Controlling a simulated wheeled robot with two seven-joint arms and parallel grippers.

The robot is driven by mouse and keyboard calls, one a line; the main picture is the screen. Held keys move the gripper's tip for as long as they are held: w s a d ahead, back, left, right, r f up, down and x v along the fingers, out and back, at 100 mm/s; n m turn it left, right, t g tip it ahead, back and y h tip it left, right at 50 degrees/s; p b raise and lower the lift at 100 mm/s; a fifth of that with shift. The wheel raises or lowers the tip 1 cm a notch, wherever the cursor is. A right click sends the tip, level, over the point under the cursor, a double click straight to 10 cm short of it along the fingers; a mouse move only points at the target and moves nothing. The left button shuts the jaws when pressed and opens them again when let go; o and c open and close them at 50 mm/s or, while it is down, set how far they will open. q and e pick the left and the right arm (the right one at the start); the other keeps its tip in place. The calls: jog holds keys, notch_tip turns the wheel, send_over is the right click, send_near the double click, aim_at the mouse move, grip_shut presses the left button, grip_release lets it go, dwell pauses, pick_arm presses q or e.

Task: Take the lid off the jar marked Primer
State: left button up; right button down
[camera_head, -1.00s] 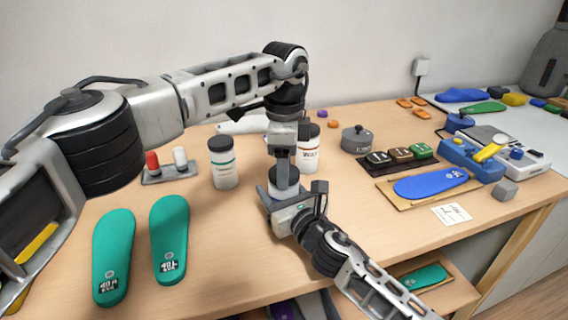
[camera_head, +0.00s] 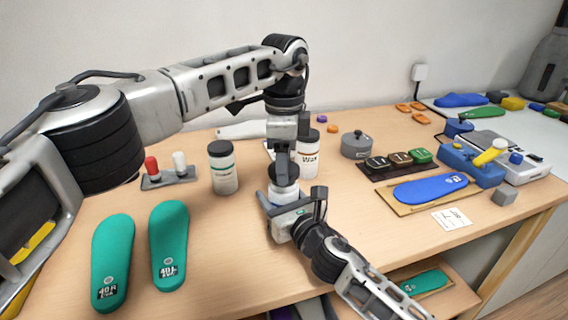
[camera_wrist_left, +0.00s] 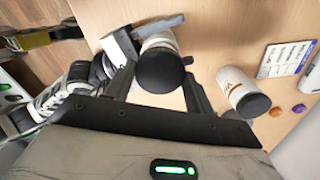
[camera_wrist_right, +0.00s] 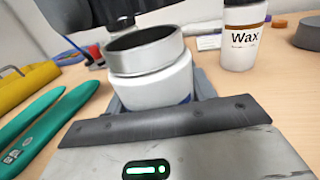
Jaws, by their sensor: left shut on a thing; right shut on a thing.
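A white jar (camera_head: 283,188) with a blue band stands between my grippers near the table's middle; its name is not readable. My right gripper (camera_head: 284,199) is shut around its body, low and from the front. My left gripper (camera_head: 283,168) points down and is shut on the jar's dark lid (camera_wrist_left: 160,70), which lies between its fingers in the left wrist view. In the right wrist view the jar's top (camera_wrist_right: 145,48) shows a grey metallic band and a dark upper face. I cannot tell whether a gap parts lid and jar.
The Wax jar (camera_head: 308,160) stands close behind, and a green-labelled jar (camera_head: 223,168) stands to the left. Two green insoles (camera_head: 169,245) lie at the front left. A grey lidded pot (camera_head: 356,145) and a blue insole (camera_head: 430,188) are to the right.

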pick_arm(q)
jog(key=shift+r, duration=0.1)
pick_arm(e)
jog(key=shift+f, duration=0.1)
pick_arm(q)
jog(key=shift+r, duration=1.95)
pick_arm(e)
jog(key=shift+c, duration=2.2)
grip_release()
